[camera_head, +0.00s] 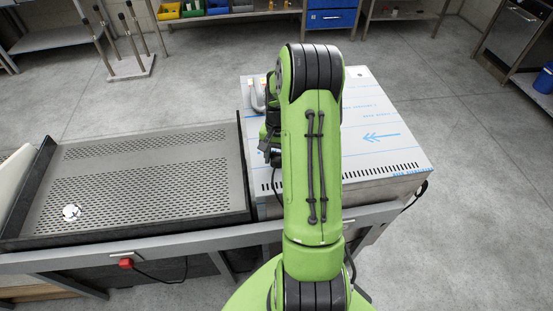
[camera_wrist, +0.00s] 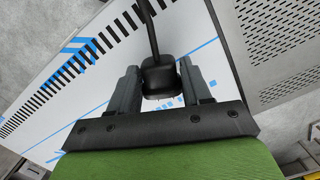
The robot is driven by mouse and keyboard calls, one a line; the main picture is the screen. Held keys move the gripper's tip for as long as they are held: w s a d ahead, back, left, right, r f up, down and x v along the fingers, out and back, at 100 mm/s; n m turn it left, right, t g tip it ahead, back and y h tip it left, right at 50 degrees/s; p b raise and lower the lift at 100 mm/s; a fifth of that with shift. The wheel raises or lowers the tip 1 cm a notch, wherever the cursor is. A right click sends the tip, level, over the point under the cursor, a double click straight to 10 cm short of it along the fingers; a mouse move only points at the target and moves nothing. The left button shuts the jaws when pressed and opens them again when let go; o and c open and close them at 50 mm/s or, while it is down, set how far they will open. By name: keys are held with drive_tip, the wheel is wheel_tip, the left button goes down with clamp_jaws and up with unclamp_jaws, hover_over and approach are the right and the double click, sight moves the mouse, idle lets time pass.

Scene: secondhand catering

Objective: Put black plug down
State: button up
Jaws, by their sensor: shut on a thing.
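The black plug (camera_wrist: 160,78) shows in the wrist view between the two fingers of my gripper (camera_wrist: 158,85). The fingers are shut on it, one at each side. Its black cable runs from the plug toward the top of the wrist view. A white surface with blue markings lies behind the plug; I cannot tell whether the plug touches it. In the head view my green arm covers most of the gripper area, and the plug cannot be made out there.
A steel appliance (camera_head: 385,135) with blue-marked film stands under and right of my arm. A perforated tray (camera_head: 150,205) with dark rims lies to the left, with a small white object (camera_head: 71,212) on it. A red knob (camera_head: 126,264) sits on the table's front. Open floor lies right.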

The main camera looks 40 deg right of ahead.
drive_tip(key=shift+d+f, duration=0.1)
drive_tip(key=shift+f, duration=0.15)
drive_tip(key=shift+f+b, duration=0.4)
drive_tip(key=shift+f, duration=0.2)
drive_tip(key=o, duration=1.2)
drive_tip(key=shift+c, duration=0.2)
